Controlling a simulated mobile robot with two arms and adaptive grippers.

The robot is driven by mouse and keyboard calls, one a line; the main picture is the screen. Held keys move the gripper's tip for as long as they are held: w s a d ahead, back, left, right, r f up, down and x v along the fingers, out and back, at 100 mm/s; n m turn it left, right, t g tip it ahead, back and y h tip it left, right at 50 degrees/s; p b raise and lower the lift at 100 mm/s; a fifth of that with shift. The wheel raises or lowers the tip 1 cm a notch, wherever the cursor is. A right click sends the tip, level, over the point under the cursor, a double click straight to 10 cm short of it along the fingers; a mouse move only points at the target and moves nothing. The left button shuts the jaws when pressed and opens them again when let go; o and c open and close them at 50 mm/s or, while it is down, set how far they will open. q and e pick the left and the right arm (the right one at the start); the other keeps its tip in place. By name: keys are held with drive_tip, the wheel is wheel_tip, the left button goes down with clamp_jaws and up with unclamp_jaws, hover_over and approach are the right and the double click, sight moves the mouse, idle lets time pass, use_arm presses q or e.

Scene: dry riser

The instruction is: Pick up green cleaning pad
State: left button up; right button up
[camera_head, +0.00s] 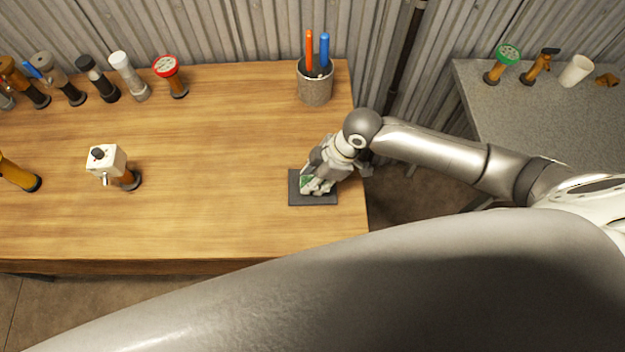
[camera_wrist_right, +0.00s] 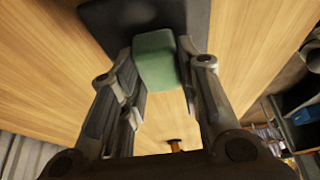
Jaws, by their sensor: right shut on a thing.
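The green cleaning pad (camera_wrist_right: 155,62) is a small green block between the fingers of my right gripper (camera_wrist_right: 165,75) in the right wrist view. The gripper is shut on it. In the head view the right gripper (camera_head: 316,186) is over the dark grey mat (camera_head: 325,201) near the right end of the wooden table, and only a bit of the green pad (camera_head: 305,181) shows beside the fingers. I cannot tell whether the pad touches the mat. My left gripper is not in view.
A grey holder (camera_head: 315,88) with an orange and a blue item stands behind the mat. A white-headed fitting (camera_head: 108,160) stands on the table at left. Several valves line the back edge. A grey table (camera_head: 530,115) is at right. The table's middle (camera_head: 220,160) is clear.

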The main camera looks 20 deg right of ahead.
drive_tip(key=shift+r, duration=0.1)
drive_tip(key=shift+r, duration=0.55)
drive_tip(key=s+a+r+b, duration=0.2)
drive_tip(key=s+a+r, duration=0.8)
drive_tip(key=r, duration=0.1)
drive_tip(key=shift+r, duration=0.4)
